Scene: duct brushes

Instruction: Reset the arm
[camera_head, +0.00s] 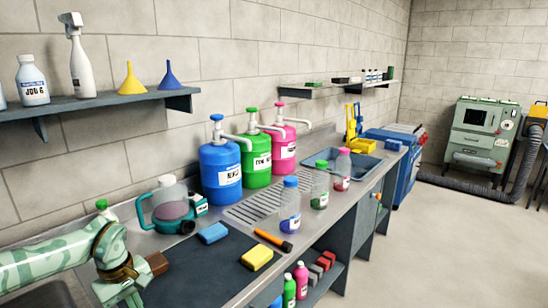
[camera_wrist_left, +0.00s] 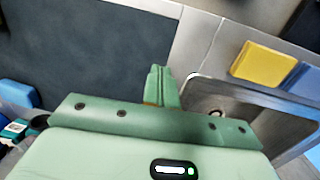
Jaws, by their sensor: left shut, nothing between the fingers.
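My left arm comes in from the left in the head view, with its green-striped sleeve. My left gripper (camera_head: 128,296) is low in the bottom left corner, over the left end of the counter and the near side of the dark mat (camera_head: 205,268). In the left wrist view my left gripper (camera_wrist_left: 160,82) has its two green fingers together, with nothing between them. It is apart from the bottles and sponges. The fingers point between the dark mat (camera_wrist_left: 85,45) and the metal sink (camera_wrist_left: 225,92). My right arm and gripper are not in view.
A blue sponge (camera_head: 212,233), a yellow sponge (camera_head: 257,258) and an orange-handled brush (camera_head: 273,241) lie on the counter. A teal-handled jug (camera_head: 170,207) stands near my arm. Blue (camera_head: 220,165), green (camera_head: 255,155) and pink (camera_head: 284,143) pump containers stand behind. Much of the mat is bare.

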